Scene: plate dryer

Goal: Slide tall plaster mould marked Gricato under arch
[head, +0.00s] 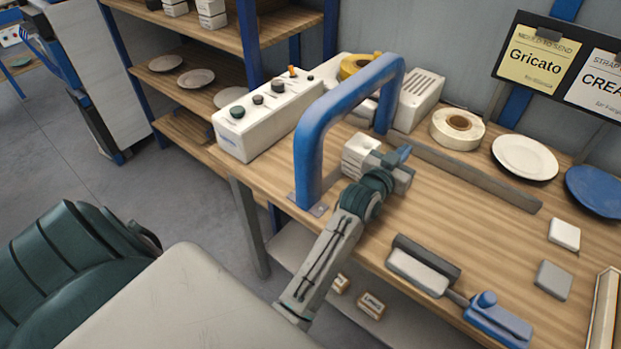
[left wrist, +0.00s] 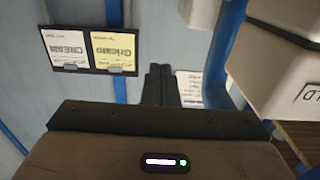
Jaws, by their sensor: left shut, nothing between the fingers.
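A blue arch (head: 308,150) stands on the wooden bench. A white block-like mould (head: 357,153) stands at the arch's opening, partly hidden by my left wrist; no name on it is readable in the head view. A large pale block (left wrist: 275,62), probably this mould, fills the upper right of the left wrist view with part of a dark marking. My left gripper (head: 405,153) is just right of the mould, its fingers shut and empty; they show in the left wrist view (left wrist: 160,84). I cannot tell whether it touches the mould. My right gripper is out of view.
A yellow card reading Gricato (head: 537,60) hangs on the wall board. A white control box (head: 262,125) stands left of the arch. A low grey rail (head: 470,175) runs along the bench.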

